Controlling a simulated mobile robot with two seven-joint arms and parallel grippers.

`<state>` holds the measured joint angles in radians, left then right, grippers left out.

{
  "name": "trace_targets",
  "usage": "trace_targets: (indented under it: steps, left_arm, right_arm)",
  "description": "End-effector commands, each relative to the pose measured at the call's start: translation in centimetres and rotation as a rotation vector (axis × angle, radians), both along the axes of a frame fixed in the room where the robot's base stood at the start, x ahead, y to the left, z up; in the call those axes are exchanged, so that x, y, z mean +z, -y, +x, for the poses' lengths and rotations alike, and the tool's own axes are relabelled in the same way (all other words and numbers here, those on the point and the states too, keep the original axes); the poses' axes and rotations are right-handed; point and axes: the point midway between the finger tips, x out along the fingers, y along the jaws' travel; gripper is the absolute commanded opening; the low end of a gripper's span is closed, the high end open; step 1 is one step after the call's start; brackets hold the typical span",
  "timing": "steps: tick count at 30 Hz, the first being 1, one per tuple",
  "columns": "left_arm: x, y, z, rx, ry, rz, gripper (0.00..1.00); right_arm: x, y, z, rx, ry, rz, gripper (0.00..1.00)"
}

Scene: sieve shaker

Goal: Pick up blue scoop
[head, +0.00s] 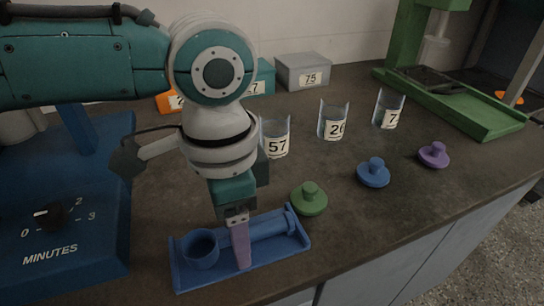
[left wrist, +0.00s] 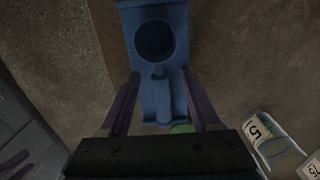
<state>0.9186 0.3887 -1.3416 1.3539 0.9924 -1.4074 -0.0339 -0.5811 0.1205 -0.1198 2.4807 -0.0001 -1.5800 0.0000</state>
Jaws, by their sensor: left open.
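The blue scoop (head: 201,249) lies in a blue tray-like holder (head: 189,280) at the front edge of the counter, its round cup to the left and its handle to the right. In the left wrist view the scoop's cup (left wrist: 155,40) is at the top and its handle runs down between the fingers. My left gripper (head: 241,262) points down over the handle, close behind the cup. Its purple fingers (left wrist: 160,78) are open, one on each side of the handle. A dim purple shape at the lower left of the left wrist view may be my right gripper (left wrist: 14,164).
A green lid (head: 309,199) sits just right of the holder, with a blue lid (head: 373,173) and a purple lid (head: 433,155) beyond. Several labelled clear beakers (head: 333,121) stand behind. A blue timer unit (head: 70,225) is at left.

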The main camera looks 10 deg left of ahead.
Motion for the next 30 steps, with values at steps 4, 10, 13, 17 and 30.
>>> trace_targets:
  steps: [4,10,13,17,30]
  left_arm:
    - [0.05,0.01,-0.02,0.0,0.0,0.0,0.59]
    - [0.06,0.01,-0.01,0.0,0.0,0.0,0.37]
    - [0.07,0.01,-0.01,0.0,0.0,0.0,0.26]
    - [0.07,0.01,-0.01,0.0,0.0,0.0,0.11]
    - [0.09,0.01,0.01,0.0,0.0,0.0,0.0]
  right_arm:
    - [0.04,0.0,0.03,0.0,0.001,0.0,0.5]
    - [0.04,-0.01,0.04,0.001,0.001,0.0,0.5]
    - [0.04,-0.01,0.04,0.001,0.001,0.0,0.5]
    - [0.05,0.0,0.05,0.001,0.001,0.0,0.5]
    - [0.04,0.0,0.05,0.001,0.001,0.0,0.5]
